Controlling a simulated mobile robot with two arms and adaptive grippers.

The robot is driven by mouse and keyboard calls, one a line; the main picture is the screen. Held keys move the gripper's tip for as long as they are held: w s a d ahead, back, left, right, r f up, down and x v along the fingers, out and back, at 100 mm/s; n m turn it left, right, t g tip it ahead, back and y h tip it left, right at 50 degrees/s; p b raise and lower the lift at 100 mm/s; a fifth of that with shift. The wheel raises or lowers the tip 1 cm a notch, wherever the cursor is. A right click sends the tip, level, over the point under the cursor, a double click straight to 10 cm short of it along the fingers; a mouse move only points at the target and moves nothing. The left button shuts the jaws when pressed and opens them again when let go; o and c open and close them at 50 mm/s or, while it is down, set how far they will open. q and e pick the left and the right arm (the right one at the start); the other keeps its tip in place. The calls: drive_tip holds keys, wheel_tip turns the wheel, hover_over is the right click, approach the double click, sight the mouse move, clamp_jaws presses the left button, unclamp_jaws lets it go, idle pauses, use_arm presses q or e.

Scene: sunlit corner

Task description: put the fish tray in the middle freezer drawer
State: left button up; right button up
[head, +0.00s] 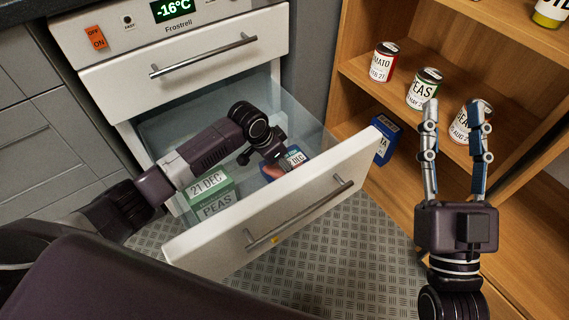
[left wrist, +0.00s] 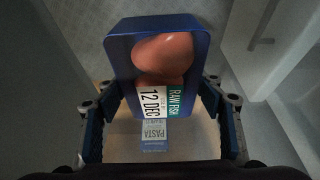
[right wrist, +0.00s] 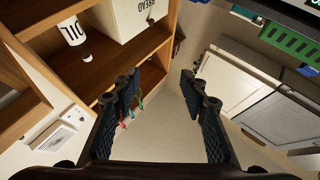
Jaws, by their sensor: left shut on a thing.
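The blue fish tray (left wrist: 119,52) holds pink fish and has a label reading "RAW FISH 12 DEC". My left gripper (head: 275,160) is shut on it, with one finger at each side in the left wrist view. In the head view the tray (head: 296,157) shows inside the pulled-out freezer drawer (head: 280,220), partly hidden by my gripper and the front panel. I cannot tell whether it touches the drawer floor. The open drawer is below a closed top drawer (head: 190,75). My right gripper (head: 456,108) is open and empty in front of the wooden shelves.
A green peas box (head: 212,195) stands in the drawer's left part. Wooden shelves (head: 400,105) at the right hold a tomato can (head: 383,62), a peas can (head: 423,88) and another can. A blue box (head: 385,140) stands low, beside the drawer's right front corner.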

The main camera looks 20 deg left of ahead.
sight(278, 166)
use_arm(q)
drive_tip(key=o, duration=1.5)
drive_tip(key=shift+f, duration=0.15)
use_arm(e)
drive_tip(key=shift+f, duration=0.15)
use_arm(q)
drive_tip(key=shift+r, duration=0.2)
drive_tip(key=shift+s+a+r, duration=0.1)
drive_tip(key=shift+r, duration=0.1)
drive_tip(key=p+v, duration=0.2)
drive_tip(key=v, duration=0.3)
drive_tip(key=shift+r, duration=0.15)
use_arm(e)
drive_tip(key=w+f+g+h, duration=0.25)
drive_tip(key=f+g, duration=0.35)
drive_tip(key=f, duration=0.5)
use_arm(q)
drive_tip(key=shift+p+v, duration=1.4)
drive_tip(key=shift+v, duration=1.7)
use_arm(e)
drive_tip(key=s+d+f+g+h, duration=0.1)
drive_tip(key=s+d+f+g, duration=0.1)
drive_tip(key=f, duration=0.4)
drive_tip(key=s+d+f+g, duration=0.1)
drive_tip(key=s+f+g, duration=0.1)
drive_tip(key=f+g, duration=0.2)
drive_tip(key=shift+s+d+f+m+g+h, duration=0.25)
drive_tip(key=shift+d+f+m+g+h, duration=0.1)
drive_tip(key=shift+f, duration=0.85)
